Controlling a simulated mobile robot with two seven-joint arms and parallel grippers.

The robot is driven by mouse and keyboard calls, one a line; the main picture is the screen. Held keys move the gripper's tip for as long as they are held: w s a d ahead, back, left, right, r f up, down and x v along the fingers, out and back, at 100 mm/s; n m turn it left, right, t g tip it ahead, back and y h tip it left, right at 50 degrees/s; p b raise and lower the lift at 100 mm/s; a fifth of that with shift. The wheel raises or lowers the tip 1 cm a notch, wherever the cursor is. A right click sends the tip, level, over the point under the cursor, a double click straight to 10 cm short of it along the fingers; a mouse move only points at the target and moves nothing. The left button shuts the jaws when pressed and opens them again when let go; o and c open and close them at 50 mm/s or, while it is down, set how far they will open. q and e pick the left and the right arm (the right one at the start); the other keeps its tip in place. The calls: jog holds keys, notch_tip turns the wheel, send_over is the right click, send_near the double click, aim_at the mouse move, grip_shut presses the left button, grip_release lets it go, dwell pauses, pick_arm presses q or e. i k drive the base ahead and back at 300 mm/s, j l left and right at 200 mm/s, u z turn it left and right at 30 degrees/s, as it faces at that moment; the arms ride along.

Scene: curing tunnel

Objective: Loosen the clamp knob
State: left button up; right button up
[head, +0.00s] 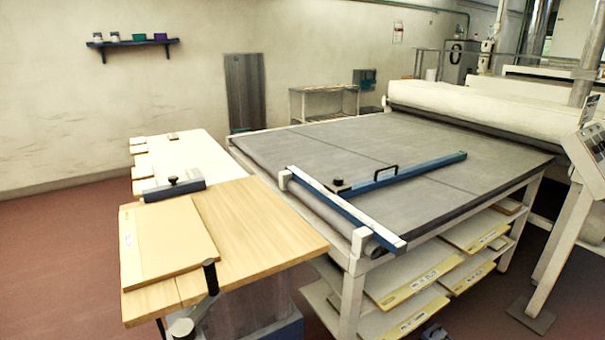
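A small black knob (338,182) sits on the blue guide bar (420,171), close to where the bar meets a white-and-blue rail (345,209) on the grey table. A black handle (386,171) stands on the same bar. Another small black knob (173,180) is on top of a blue-grey block (176,191) on the wooden table. I cannot tell from this view which knob is the clamp knob, or how tight either is. Neither of my grippers is in view.
The grey conveyor table (410,137) is mostly clear. A wooden board (165,243) lies on the wooden table (255,230). A crank with a black grip (209,276) stands at its front edge. Labelled panels (415,275) fill the shelves below. Red floor is free at left.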

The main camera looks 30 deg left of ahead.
aim_at(338, 180)
jog(key=i+l+u, duration=0.25)
jog(key=u, duration=0.2)
jog(key=i+l+u, duration=0.15)
jog(key=u, duration=0.3)
jog(key=i+l+u, duration=0.1)
jog(key=l+u, duration=0.35)
jog(key=i+l+u, duration=0.1)
jog(key=l+u, duration=0.35)
